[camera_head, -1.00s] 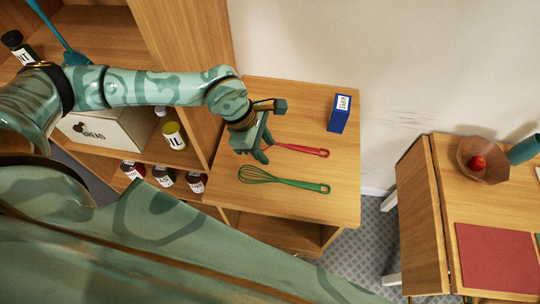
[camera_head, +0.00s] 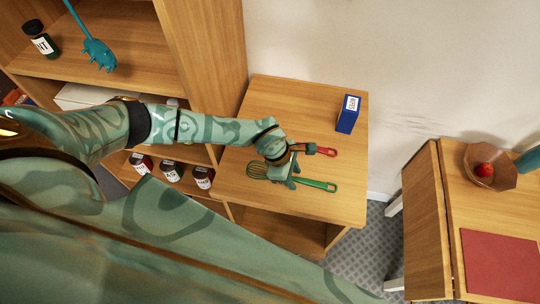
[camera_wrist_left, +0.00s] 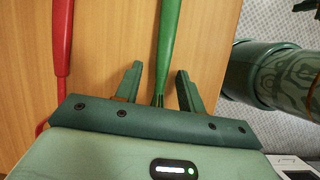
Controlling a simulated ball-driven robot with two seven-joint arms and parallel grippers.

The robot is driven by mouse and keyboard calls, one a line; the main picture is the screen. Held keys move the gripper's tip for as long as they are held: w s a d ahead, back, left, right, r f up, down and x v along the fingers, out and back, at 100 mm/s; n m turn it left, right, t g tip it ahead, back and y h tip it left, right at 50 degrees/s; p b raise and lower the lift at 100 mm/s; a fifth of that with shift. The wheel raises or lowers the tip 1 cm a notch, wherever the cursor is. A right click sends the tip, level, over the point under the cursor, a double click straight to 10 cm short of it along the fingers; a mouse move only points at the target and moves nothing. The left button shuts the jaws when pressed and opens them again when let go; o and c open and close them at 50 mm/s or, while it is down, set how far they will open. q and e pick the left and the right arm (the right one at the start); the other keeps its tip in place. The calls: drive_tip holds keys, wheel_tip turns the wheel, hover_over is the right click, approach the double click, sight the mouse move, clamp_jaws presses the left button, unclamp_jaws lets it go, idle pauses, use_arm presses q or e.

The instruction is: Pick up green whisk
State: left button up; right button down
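The green whisk (camera_head: 318,186) lies on the low wooden cabinet top, its handle pointing right and its wire loops to the left. My left gripper (camera_head: 291,182) is above its middle and hides part of it in the head view. In the left wrist view the whisk's green handle (camera_wrist_left: 168,45) runs between the two spread fingers (camera_wrist_left: 159,73), with a gap on each side. The left gripper is open and holds nothing. I cannot tell its exact height above the whisk.
A red-handled utensil (camera_head: 329,152) lies just behind the whisk, partly under my left wrist. A blue box (camera_head: 348,115) stands at the back right of the cabinet top. An open shelf (camera_head: 120,60) with bottles is at left. A table with a bowl (camera_head: 490,178) is at right.

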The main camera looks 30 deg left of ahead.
use_arm(q)
drive_tip(key=shift+s, duration=0.1)
clamp_jaws()
drive_tip(key=shift+r, duration=0.1)
